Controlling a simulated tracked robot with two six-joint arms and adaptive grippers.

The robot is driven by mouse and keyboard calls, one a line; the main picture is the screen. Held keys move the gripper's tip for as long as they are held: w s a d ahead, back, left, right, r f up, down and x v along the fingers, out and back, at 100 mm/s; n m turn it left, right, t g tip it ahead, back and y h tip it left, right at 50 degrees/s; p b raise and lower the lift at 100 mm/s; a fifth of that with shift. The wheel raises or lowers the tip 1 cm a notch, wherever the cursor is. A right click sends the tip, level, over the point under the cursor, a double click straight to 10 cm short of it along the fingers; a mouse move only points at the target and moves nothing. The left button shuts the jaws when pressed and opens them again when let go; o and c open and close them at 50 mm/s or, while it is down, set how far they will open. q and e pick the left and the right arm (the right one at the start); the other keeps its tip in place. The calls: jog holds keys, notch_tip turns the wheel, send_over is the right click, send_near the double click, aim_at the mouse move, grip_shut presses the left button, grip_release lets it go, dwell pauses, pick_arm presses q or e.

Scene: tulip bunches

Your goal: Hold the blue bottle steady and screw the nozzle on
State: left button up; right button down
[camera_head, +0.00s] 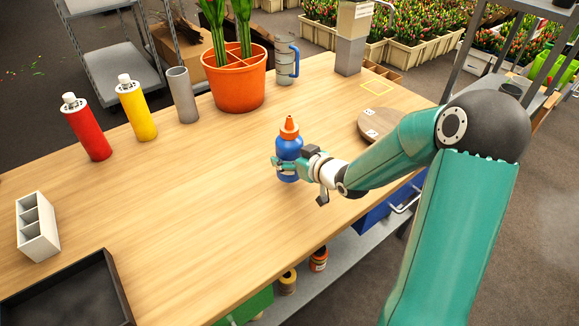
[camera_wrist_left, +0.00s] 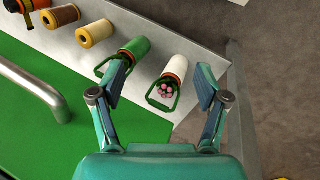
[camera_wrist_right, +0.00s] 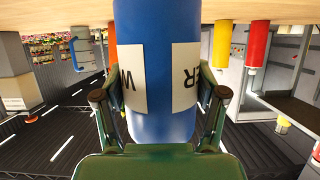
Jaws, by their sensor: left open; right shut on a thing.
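The blue bottle (camera_head: 289,146) stands upright on the wooden table, right of its middle. An orange nozzle (camera_head: 289,126) sits on the bottle's top; I cannot tell how tightly it is seated. My right gripper (camera_head: 290,164) is shut around the bottle's body, one finger on each side. In the right wrist view the bottle (camera_wrist_right: 162,55) fills the space between the fingers, with a white lettered label showing. My left gripper (camera_wrist_left: 161,82) is open and empty in the left wrist view, above a grey shelf. It is not in the head view.
A red bottle (camera_head: 87,130), a yellow bottle (camera_head: 137,108), a grey cylinder (camera_head: 182,95) and an orange tulip pot (camera_head: 237,88) stand along the back. A white divided box (camera_head: 38,228) and black tray (camera_head: 75,295) lie left. The middle tabletop is clear. Several spools lie under my left gripper.

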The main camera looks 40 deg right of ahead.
notch_tip(320, 180, down, 4)
jog(key=shift+r, duration=0.1)
jog(key=shift+b, duration=0.3)
jog(key=shift+c, duration=0.4)
grip_release()
